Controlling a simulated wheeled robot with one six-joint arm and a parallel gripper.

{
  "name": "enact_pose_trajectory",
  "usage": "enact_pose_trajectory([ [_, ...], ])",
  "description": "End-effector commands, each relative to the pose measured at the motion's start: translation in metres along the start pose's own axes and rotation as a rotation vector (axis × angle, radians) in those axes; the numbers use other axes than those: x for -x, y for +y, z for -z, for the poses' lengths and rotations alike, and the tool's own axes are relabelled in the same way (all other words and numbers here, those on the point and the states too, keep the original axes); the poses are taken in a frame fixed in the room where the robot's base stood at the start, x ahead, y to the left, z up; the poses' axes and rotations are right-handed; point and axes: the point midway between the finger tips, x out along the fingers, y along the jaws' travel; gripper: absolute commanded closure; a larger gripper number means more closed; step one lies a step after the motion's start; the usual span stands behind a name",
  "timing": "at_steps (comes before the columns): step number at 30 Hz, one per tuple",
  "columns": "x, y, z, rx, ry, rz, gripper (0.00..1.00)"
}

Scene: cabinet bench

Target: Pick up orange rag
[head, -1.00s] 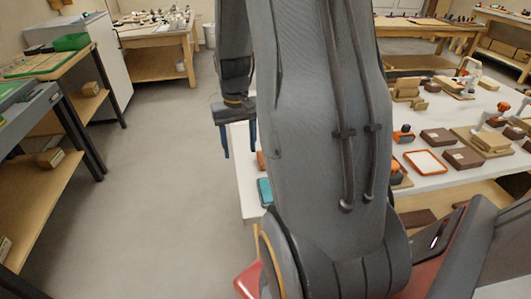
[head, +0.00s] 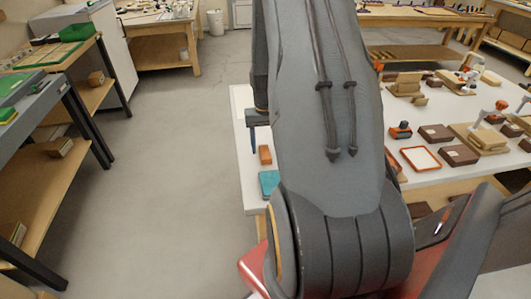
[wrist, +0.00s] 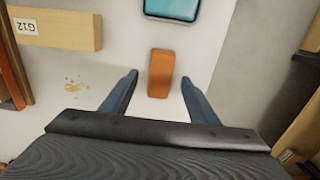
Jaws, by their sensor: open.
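The orange rag (wrist: 161,73) shows in the wrist view as a small orange block-like piece lying on the white table top. It also shows in the head view (head: 265,155), near the table's left edge, beside the teal item. My gripper (wrist: 160,88) is open, with a blue finger on each side of the rag in the wrist picture and nothing held. The fingers look to be above the table; the exact height is hard to tell. In the head view my gripper (head: 254,140) is partly hidden behind my arm.
A teal tray-like item (wrist: 173,8) lies just beyond the rag. A wooden block marked G12 (wrist: 60,30) lies to the left. An orange-rimmed tray (head: 421,158) and brown boxes (head: 459,155) stand farther right on the white table (head: 440,176). Open floor lies left of the table.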

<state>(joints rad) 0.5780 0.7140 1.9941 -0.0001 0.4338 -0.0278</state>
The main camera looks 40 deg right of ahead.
Motion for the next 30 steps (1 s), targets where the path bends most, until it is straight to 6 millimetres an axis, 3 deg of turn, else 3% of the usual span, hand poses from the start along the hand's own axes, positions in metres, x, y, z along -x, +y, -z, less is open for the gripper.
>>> enact_pose_trajectory([
  [6, -0.015, 0.000, 0.000, 0.000, 0.000, 0.000, 0.45],
  [13, -0.016, 0.000, 0.000, 0.000, 0.001, 0.000, 0.45],
  [21, -0.015, 0.000, 0.000, 0.000, 0.000, 0.000, 0.89],
  [30, -0.014, 0.000, 0.001, 0.000, 0.001, 0.000, 0.89],
])
